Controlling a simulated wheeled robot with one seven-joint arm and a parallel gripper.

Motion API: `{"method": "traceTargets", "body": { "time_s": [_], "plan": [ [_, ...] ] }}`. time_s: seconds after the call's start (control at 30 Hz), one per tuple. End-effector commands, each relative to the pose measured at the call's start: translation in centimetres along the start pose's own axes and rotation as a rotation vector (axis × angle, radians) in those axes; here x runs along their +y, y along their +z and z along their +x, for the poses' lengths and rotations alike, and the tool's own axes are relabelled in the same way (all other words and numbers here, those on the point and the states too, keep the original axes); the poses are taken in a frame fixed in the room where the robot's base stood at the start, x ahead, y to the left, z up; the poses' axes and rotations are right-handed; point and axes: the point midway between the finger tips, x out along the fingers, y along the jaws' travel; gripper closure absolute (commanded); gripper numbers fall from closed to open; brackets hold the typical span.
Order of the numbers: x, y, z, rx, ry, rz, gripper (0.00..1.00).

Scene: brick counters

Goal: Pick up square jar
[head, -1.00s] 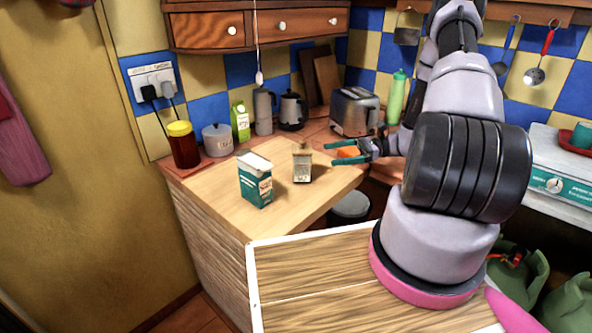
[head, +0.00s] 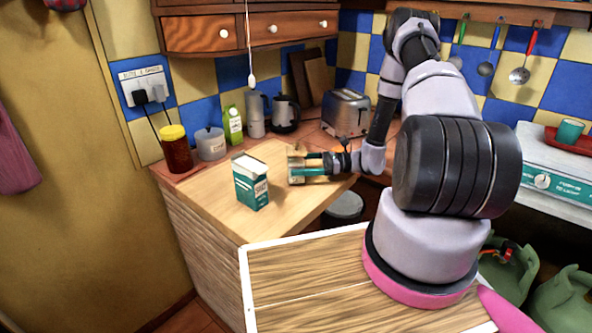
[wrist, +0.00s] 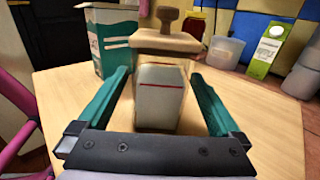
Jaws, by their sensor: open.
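The square jar (wrist: 160,97) has clear sides, pale contents and a wooden lid with a knob. It stands upright on the light wooden counter top (head: 221,198). In the head view the jar (head: 295,161) is partly hidden by my gripper. My gripper (head: 300,170) is open, with its teal fingers on either side of the jar. In the wrist view the jar is between the fingers of my gripper (wrist: 160,82), with a gap seen at each side of its body.
A teal and white carton (head: 251,182) stands close to the jar, on the left in the head view. A red jar with a yellow lid (head: 176,151), a grey canister (head: 211,145), a green carton (head: 233,124) and a toaster (head: 346,113) line the back. The counter front is clear.

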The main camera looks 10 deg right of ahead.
Motion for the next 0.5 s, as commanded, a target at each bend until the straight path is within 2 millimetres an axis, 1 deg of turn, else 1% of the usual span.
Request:
{"method": "traceTargets", "body": {
  "time_s": [0.03,0.1,0.33,0.37,0.4,0.47,0.5],
  "plan": [
    [0.01,-0.01,0.53,0.000,0.000,0.000,0.00],
    [0.02,-0.02,0.95,0.001,0.000,0.000,0.00],
    [-0.02,-0.01,1.05,0.001,-0.001,0.000,0.00],
    [-0.01,-0.01,1.04,0.001,-0.001,0.000,0.11],
    [-0.02,-0.01,1.04,0.001,-0.001,-0.001,0.27],
    [-0.02,-0.01,1.03,0.001,-0.001,0.000,0.50],
    [-0.02,-0.01,1.03,0.001,-0.001,0.000,0.65]
  ]
}}
